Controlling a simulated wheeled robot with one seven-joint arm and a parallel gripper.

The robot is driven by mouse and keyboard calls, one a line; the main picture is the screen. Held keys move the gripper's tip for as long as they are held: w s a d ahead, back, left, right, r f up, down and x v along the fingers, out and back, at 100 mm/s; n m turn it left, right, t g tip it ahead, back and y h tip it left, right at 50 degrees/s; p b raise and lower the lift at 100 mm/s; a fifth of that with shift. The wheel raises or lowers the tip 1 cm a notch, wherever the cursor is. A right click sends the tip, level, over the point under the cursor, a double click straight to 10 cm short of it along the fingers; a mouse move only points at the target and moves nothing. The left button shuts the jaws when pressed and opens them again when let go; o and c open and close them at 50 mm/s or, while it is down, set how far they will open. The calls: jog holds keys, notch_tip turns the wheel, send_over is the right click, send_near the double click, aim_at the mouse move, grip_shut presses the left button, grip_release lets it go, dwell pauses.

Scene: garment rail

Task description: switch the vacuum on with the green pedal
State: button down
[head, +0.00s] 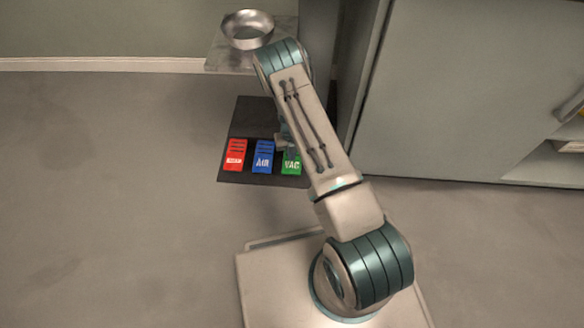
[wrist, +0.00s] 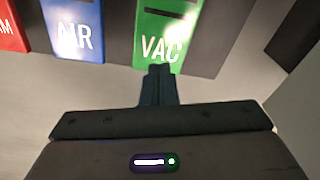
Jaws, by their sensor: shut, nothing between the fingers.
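The green pedal (head: 291,166), marked VAC, is the rightmost of three pedals on a dark mat on the floor. My arm covers part of it in the head view. It also shows at the top of the wrist view (wrist: 178,22). My gripper (wrist: 159,70) is shut and empty, its fingertips overlapping the lower edge of the green pedal in the wrist view. Whether they touch it or hover above it I cannot tell. In the head view my gripper is mostly hidden by my arm near the green pedal.
The blue AIR pedal (head: 263,157) sits just left of the green one, and the red pedal (head: 236,155) is farther left. The dark mat (head: 257,116) lies below a stand with a metal bowl (head: 248,32). A grey cabinet (head: 450,95) stands right. Floor at left is clear.

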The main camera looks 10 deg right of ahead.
aim_at(292, 166)
jog(key=f+b, duration=0.1)
jog(key=f, duration=0.3)
jog(key=shift+s+b, duration=0.2)
jog(key=shift+b, duration=0.15)
